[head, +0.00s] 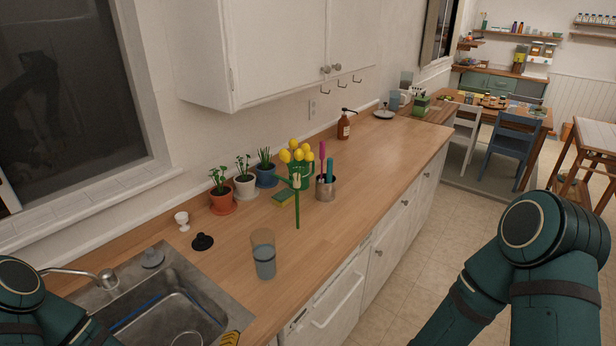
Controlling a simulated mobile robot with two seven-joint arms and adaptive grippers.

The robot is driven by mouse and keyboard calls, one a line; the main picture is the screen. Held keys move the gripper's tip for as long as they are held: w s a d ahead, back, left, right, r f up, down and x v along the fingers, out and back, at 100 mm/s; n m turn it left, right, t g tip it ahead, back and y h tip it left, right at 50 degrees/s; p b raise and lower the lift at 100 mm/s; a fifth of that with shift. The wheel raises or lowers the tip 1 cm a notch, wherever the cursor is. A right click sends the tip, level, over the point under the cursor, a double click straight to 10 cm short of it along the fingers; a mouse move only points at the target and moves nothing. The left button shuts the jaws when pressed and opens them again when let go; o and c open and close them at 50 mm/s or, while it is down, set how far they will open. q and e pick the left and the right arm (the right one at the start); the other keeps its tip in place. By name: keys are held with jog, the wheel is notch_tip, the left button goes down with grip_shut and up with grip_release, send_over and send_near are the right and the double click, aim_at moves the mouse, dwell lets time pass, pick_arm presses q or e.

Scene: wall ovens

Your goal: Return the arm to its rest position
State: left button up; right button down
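My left arm (38,305) shows in dark teal at the lower left corner, beside the sink. My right arm (545,250) shows at the lower right, bent, in front of the tiled floor and apart from the counter. Neither gripper can be seen, so what they hold is hidden. A small yellow and black piece (230,339) shows at the bottom edge by the sink; I cannot tell what it is.
The wooden counter (345,205) holds a glass jar (265,262), several potted plants (245,185), a green watering can with yellow flowers (303,180) and a utensil cup (326,190). The metal sink (215,300) is at lower left. Open floor (425,270) lies right of the cabinets.

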pick_arm(q)
jog(key=s+d+f+m+g+y, duration=0.2)
jog(key=s+f+m+g, duration=0.75)
jog(key=s+m, duration=0.6)
jog(key=w+d+f+m+t+b, duration=0.1)
jog(key=w+d+f+m+b, duration=0.1)
jog(key=w+f+b, duration=0.4)
jog(key=w+m+b, duration=0.1)
jog(key=w+b, duration=0.1)
jog(key=b, duration=0.3)
jog(key=shift+m, duration=0.35)
